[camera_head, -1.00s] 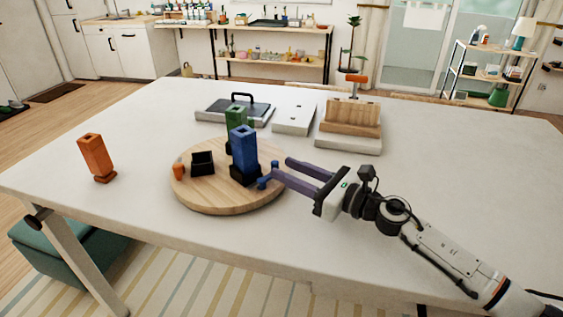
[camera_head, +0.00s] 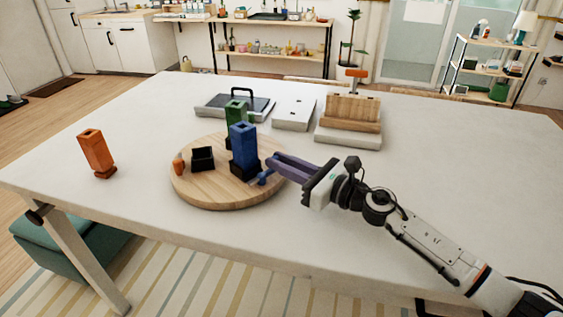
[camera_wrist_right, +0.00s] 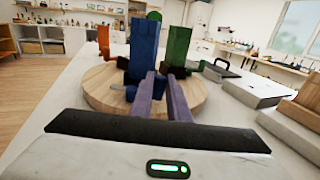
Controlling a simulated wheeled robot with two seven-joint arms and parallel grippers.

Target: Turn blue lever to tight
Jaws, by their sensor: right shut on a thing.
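A blue square post (camera_head: 242,147) stands upright in a black base on a round wooden board (camera_head: 222,196). It also shows in the wrist view (camera_wrist_right: 144,45). The small blue lever (camera_head: 263,180) sticks out low at the right side of that base, partly hidden by my fingers. My right gripper (camera_head: 270,168), with purple fingers, reaches in from the right and is shut on the blue lever. In the wrist view the fingers are close together beside the blue post's base, and the lever is mostly hidden. My left gripper is not in view.
A green post (camera_head: 236,111) stands behind the blue one. A black empty socket (camera_head: 203,162) and a small orange lever (camera_head: 179,163) are on the board's left. An orange post (camera_head: 96,153) stands on the white table (camera_head: 400,210). A wooden box (camera_head: 350,110) is behind. The table's front is clear.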

